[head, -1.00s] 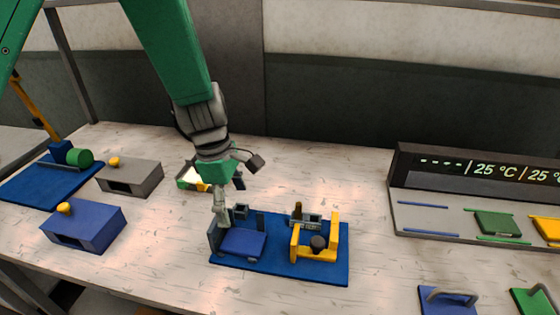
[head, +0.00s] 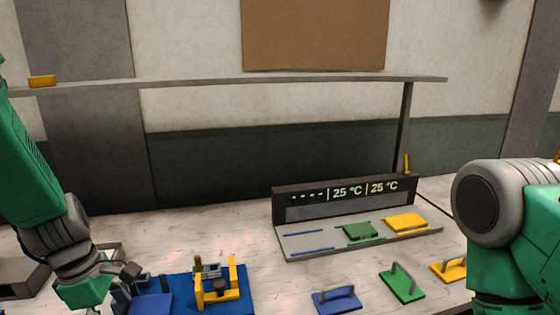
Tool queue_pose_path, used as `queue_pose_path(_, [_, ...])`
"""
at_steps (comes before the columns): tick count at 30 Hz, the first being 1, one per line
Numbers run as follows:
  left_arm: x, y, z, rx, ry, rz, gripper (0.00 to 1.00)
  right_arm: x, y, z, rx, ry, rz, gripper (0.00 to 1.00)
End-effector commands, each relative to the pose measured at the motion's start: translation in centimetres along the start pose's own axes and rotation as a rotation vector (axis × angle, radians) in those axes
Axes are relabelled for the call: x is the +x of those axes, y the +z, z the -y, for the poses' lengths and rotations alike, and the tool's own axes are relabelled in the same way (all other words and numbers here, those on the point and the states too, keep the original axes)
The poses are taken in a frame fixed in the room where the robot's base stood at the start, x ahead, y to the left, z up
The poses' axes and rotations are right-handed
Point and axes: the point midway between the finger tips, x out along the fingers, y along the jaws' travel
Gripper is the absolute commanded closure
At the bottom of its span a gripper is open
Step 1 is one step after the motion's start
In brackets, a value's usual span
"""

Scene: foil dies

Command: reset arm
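My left arm comes in at the left. Its gripper (head: 92,308) is at the bottom edge, left of the blue fixture (head: 175,288); its fingertips are cut off, so its opening does not show. My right arm's big green and grey link fills the right side, and its gripper is out of the picture. The blue fixture carries a yellow bracket (head: 233,285) with a dark knob. Blue (head: 335,303), green (head: 402,285) and yellow (head: 450,270) handled plates lie on the table at the lower right.
A grey heater station (head: 310,250) with a 25 °C display (head: 345,193) stands at the back, with green (head: 361,231) and yellow (head: 405,222) plates on it. A shelf (head: 230,81) spans above, held by a post (head: 406,125). A grey box (head: 18,278) stands at the left edge.

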Motion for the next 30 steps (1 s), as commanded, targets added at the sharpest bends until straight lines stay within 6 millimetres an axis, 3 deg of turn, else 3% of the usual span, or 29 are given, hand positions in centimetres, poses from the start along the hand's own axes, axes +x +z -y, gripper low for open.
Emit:
queue_pose_path(2, [-0.1,0.0,0.1,0.000,0.001,0.000,0.21,0.0,0.0,0.0,0.000,0.000,0.000,0.18])
queue_pose_path(14, [6.8,-4.1,3.9,0.322,-0.053,-0.141,0.21,0.0,0.0,0.0,0.000,0.000,-0.001,0.18])
queue_pose_path(23, [14.1,-8.5,10.2,0.823,-0.140,-0.229,0.21,0.0,0.0,0.0,0.000,0.000,0.000,0.18])
queue_pose_path(30, [19.3,-10.2,17.6,1.348,-0.183,-0.196,0.21,0.0,0.0,0.0,0.000,0.000,0.000,0.18])
